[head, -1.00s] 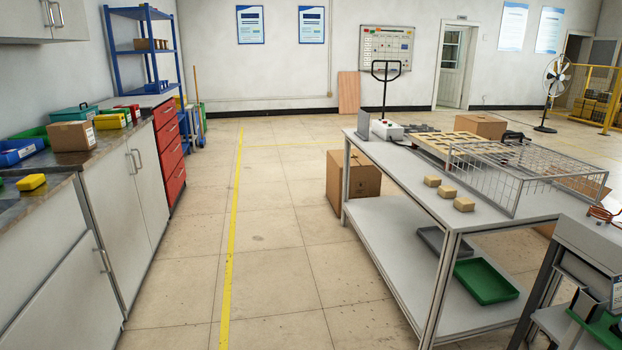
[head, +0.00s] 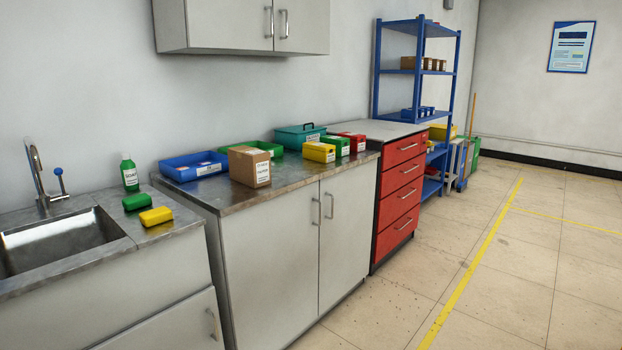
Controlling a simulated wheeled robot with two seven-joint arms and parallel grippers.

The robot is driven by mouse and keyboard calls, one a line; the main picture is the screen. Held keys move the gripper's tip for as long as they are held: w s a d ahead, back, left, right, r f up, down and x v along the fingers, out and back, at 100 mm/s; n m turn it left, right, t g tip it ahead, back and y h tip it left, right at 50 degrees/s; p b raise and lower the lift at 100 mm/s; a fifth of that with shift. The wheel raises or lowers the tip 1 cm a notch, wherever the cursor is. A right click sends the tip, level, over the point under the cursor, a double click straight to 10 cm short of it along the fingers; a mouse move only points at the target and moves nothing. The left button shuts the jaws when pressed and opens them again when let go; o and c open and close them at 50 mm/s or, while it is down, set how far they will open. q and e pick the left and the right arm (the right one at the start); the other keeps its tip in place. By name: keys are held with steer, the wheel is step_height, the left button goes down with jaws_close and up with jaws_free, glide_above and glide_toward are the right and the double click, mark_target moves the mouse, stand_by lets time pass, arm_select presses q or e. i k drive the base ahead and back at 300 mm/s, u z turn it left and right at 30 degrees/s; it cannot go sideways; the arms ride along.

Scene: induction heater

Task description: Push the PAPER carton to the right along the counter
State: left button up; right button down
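The PAPER carton (head: 249,167) is a small brown box with a white label. It stands upright near the front edge of the grey counter (head: 232,199), above the cabinet doors. A blue bin (head: 194,167) is to its left and a green tray (head: 262,149) is behind it. A yellow box (head: 319,152) is to its right, with a stretch of bare counter between them. Neither of my grippers shows in the head view.
Green (head: 335,146) and red (head: 352,142) boxes and a teal case (head: 300,135) stand farther right on the counter. A sink (head: 62,242), a soap bottle (head: 130,174) and two sponges are at left. The floor in front of the cabinets is clear.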

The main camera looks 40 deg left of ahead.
mark_target(251, 166)
steer(key=u, duration=0.85)
steer(key=i, duration=1.65)
steer(key=u, duration=1.45)
